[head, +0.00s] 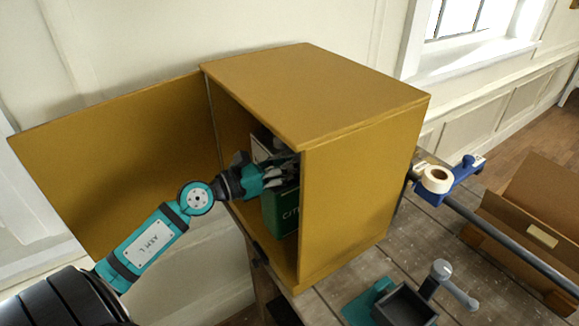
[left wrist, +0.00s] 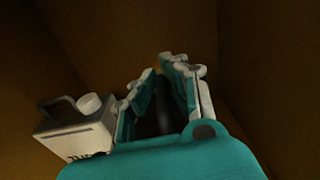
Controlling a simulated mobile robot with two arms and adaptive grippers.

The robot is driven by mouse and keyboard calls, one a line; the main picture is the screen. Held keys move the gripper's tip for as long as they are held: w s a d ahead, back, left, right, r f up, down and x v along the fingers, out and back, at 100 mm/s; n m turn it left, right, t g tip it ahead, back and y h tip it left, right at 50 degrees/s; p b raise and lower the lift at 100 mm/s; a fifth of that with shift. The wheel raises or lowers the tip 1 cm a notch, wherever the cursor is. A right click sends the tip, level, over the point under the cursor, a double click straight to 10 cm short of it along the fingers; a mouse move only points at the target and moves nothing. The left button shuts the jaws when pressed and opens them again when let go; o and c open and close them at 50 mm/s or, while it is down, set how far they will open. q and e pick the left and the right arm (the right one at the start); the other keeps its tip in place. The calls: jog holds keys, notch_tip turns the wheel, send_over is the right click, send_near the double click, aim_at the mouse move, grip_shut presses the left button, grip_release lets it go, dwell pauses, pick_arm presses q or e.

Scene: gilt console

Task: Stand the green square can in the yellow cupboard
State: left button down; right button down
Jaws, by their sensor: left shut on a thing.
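The yellow cupboard (head: 355,200) stands on the wooden bench in the head view, its door (head: 120,150) swung wide open to the left. The green square can (head: 284,212), with white lettering, is upright inside the cupboard, partly hidden by the front edge of the side wall. My left gripper (head: 279,172) reaches in through the opening and is shut on the can near its top. The left wrist view shows its fingers (left wrist: 163,100) with a dark gap between them. I cannot tell whether the can's base touches the cupboard floor. My right gripper is not in view.
A white canister (left wrist: 75,135) with a grey handle is inside the cupboard, beside my left gripper. Right of the cupboard are a blue tape dispenser (head: 462,178) and an open cardboard box (head: 530,215). A dark grey open-topped thing (head: 405,305) sits at the front.

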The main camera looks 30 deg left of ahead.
pick_arm(q)
jog(key=shift+f, duration=0.45)
jog(key=shift+f, duration=0.1)
jog(key=c, duration=1.4)
grip_release()
jog(key=shift+s+f, duration=0.1)
jog(key=shift+c, duration=0.2)
